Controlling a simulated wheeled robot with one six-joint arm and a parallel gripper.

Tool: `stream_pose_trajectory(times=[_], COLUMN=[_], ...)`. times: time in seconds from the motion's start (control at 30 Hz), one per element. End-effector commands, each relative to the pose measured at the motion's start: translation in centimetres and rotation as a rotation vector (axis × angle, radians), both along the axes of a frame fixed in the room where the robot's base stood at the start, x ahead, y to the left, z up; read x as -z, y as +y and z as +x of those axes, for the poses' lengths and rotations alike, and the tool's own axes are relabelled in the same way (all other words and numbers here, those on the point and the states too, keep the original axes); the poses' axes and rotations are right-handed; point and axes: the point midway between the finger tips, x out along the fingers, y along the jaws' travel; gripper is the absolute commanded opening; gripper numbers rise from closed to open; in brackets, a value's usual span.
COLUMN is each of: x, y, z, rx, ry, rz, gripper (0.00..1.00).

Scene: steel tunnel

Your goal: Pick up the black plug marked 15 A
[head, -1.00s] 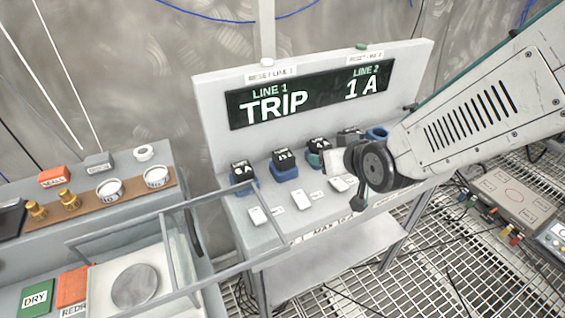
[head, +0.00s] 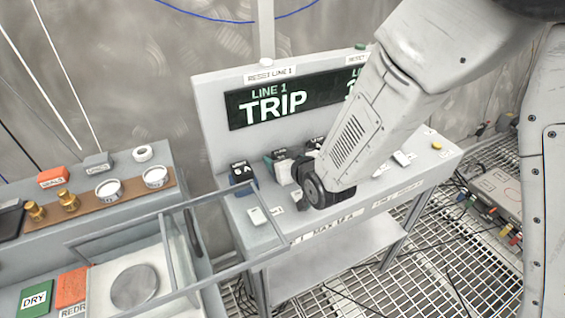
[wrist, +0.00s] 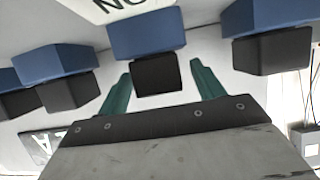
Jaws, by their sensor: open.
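Several black plugs sit in blue sockets along the grey panel. The second plug from the left (head: 281,154) is at my gripper, partly hidden; its marking is too small to read for sure. In the wrist view, which looks upside down, one black plug (wrist: 157,76) in its blue socket (wrist: 147,38) lies between the tips of my two green fingers, with gaps on both sides. My gripper (wrist: 161,76) is open; it also shows in the head view (head: 284,164). The leftmost plug (head: 241,171) stands clear of it.
Neighbouring plugs (wrist: 272,52) (wrist: 70,92) stand close on either side. The display (head: 275,104) reads LINE 1 TRIP, its right part hidden by my arm. White switches (head: 258,216) line the panel's front. A side bench with a metal frame (head: 165,220) stands at the left.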

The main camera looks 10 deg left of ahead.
Motion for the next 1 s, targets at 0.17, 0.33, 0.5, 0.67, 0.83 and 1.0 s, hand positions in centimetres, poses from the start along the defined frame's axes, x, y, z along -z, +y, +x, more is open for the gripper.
stream_pose_trajectory(times=[0.17,0.33,0.5,0.67,0.83,1.0], x=[0.0,0.0,0.0,0.0,-0.4,-1.7], y=[0.1,0.1,0.1,0.1,0.1,0.0], z=[0.2,0.1,0.2,0.1,0.2,0.2], rx=[0.000,0.000,0.001,0.000,0.001,0.002], ry=[-0.001,0.000,-0.001,0.000,-0.001,-0.002], rz=[0.001,0.000,0.000,0.000,0.000,0.002], gripper=[0.67,0.39,0.16,0.16,0.16,0.16])
